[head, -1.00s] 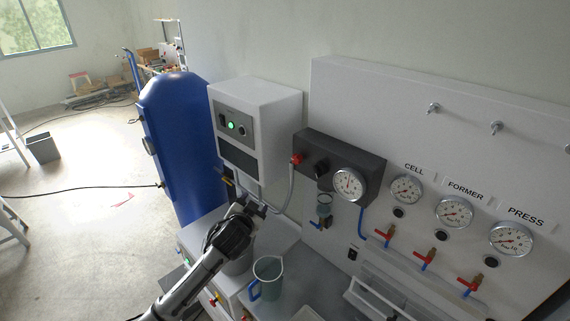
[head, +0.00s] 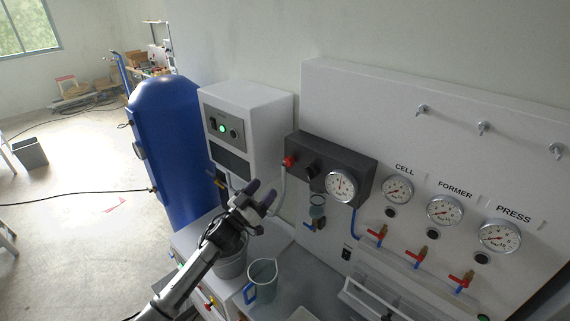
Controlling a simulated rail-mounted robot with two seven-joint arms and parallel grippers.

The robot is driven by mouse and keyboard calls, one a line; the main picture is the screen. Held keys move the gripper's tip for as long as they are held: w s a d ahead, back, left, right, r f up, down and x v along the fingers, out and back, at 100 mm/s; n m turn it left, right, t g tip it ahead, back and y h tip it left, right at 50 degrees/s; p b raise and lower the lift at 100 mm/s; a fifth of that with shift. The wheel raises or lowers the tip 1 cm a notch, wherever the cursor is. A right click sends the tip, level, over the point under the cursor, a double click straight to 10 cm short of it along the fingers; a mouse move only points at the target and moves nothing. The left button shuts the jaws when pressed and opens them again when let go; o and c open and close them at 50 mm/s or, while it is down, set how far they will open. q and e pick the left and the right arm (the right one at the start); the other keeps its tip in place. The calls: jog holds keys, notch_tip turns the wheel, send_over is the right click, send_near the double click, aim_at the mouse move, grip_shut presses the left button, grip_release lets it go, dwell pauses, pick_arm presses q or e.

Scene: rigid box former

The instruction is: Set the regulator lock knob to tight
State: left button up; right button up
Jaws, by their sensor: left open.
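The regulator is a dark grey block (head: 352,162) on the white panel. A red knob (head: 289,161) sits at its left end, a black knob (head: 311,171) on its front, and a round white gauge (head: 341,185) to the right. I cannot tell from any marking which knob is the lock knob or how it is set. My left gripper (head: 263,191) is open and empty, below and left of the red knob and apart from it. Its dark fingers point up and right. My right gripper is not in view.
A white control box (head: 258,108) with a green light stands left of the regulator, beside a blue tank (head: 174,150). A clear jug (head: 262,279) and a grey bucket (head: 233,268) are below my gripper. Gauges and red-handled valves (head: 416,256) line the panel at right.

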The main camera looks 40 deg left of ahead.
aim_at(287, 163)
pick_arm(q)
jog(key=p+x, duration=0.1)
jog(key=x, duration=0.8)
jog(key=shift+p+x, duration=0.4)
jog(key=shift+x, duration=0.45)
jog(key=shift+c, duration=0.2)
jog(key=c, duration=0.9)
